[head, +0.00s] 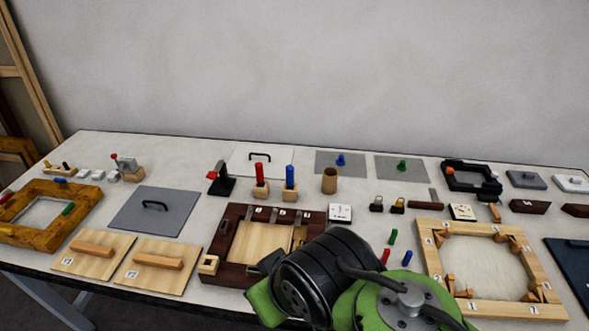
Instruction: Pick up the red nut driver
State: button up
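A red upright handle (260,174), which looks like the red nut driver, stands in a small light wooden block (261,191) near the middle of the table. A similar blue handle (290,177) stands in its own block just to the right. The lower shafts are hidden in the blocks. My black and green arm fills the bottom middle of the head view, in front of and below the red handle and apart from it in the picture. I cannot make out my gripper's fingertips or anything held in them.
A dark wooden frame (225,244) lies in front of the handles, partly behind my arm. A brown cup (329,181) stands to the right, and a black stand (222,181) to the left. A grey plate with a handle (155,214) lies further left.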

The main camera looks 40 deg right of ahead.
aim_at(259, 166)
jog(key=z, duration=0.7)
jog(key=i+j+u, duration=0.1)
jog(key=j+u, duration=0.3)
jog(key=i+j+u, duration=0.2)
jog(key=j+u, duration=0.2)
jog(key=i, duration=0.5)
